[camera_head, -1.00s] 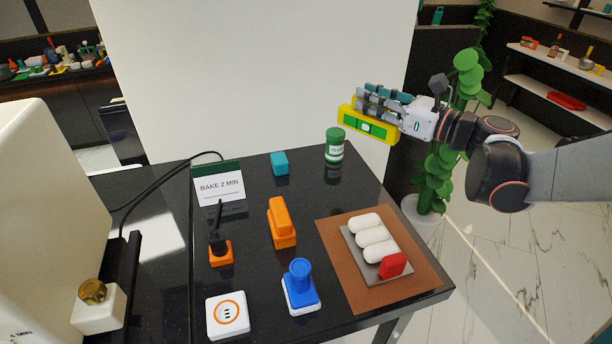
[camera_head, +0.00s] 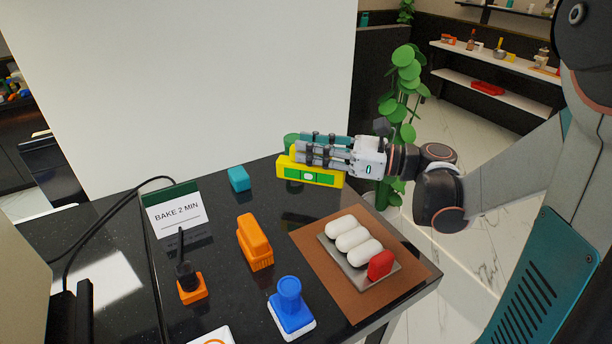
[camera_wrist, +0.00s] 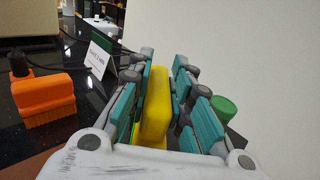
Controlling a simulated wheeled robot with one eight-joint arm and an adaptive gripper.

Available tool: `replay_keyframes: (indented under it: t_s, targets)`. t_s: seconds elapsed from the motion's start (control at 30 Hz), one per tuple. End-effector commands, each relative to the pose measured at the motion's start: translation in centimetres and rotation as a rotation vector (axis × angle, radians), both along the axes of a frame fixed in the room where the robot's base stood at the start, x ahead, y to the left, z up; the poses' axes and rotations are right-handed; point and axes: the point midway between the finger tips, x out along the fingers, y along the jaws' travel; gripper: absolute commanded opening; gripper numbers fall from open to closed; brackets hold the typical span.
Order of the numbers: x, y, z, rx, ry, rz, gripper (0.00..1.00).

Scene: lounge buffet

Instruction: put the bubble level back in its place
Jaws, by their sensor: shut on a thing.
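The bubble level (camera_head: 309,174) is a yellow bar with a green face and a pale window. My gripper (camera_head: 318,154) is shut on it and holds it roughly level above the far right part of the black table. In the wrist view the yellow level (camera_wrist: 156,104) lies between the teal finger pads of my gripper (camera_wrist: 160,105). The level's place cannot be told from these frames.
A green jar (camera_head: 291,142) is partly hidden behind my gripper. The black table (camera_head: 215,240) holds a teal block (camera_head: 239,179), an orange brush (camera_head: 254,242), a blue stamp (camera_head: 290,306), a sign (camera_head: 176,212) and a brown mat (camera_head: 365,300) with a tray of white rolls. A plant stands behind.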

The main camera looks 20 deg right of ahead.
Motion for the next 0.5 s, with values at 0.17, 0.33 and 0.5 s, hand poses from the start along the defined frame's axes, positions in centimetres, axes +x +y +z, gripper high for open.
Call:
replay_keyframes:
  t_s: [0.17, 0.33, 0.5]
  targets:
    - [0.0, 0.0, -2.2, 0.000, 0.000, 0.000, 0.00]
    - [0.1, 0.0, -3.2, 0.000, 0.000, 0.000, 0.00]
    - [0.1, -0.1, -5.6, 0.000, 0.000, 0.000, 0.00]
